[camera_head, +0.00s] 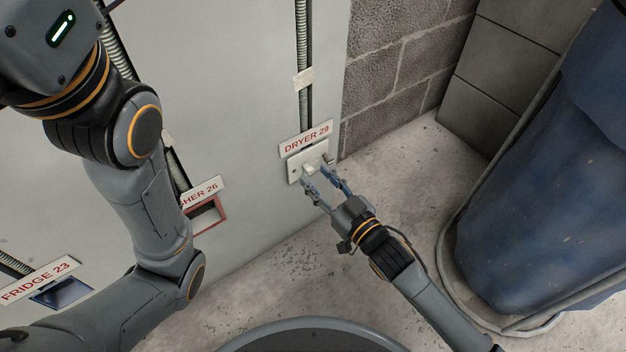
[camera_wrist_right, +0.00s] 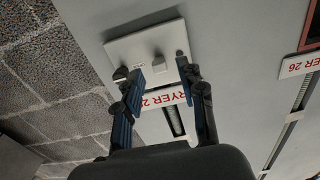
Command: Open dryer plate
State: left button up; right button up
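The dryer plate (camera_head: 294,172) is a pale, roughly square cover on the grey wall, under the red-lettered DRYER 29 label (camera_head: 305,139). It looks closed flat against the wall. My right gripper (camera_head: 317,170) is open, its two fingertips apart in front of the plate. In the right wrist view, the plate (camera_wrist_right: 145,42) lies just beyond the fingers of the right gripper (camera_wrist_right: 152,66), with a small pale tab (camera_wrist_right: 159,64) on it between them. I cannot tell whether the fingers touch anything. My left arm crosses the left of the head view; its gripper is out of view.
A red-framed opening (camera_head: 207,215) under a partly hidden label ending "HER 26" and a dark opening (camera_head: 62,292) under FRIDGE 23 (camera_head: 38,280) are farther left. A block wall (camera_head: 400,60) adjoins right. A large blue object (camera_head: 545,190) stands on the floor at right.

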jog(key=shift+b+x, duration=0.4)
jog(key=shift+x, duration=0.9)
grip_shut()
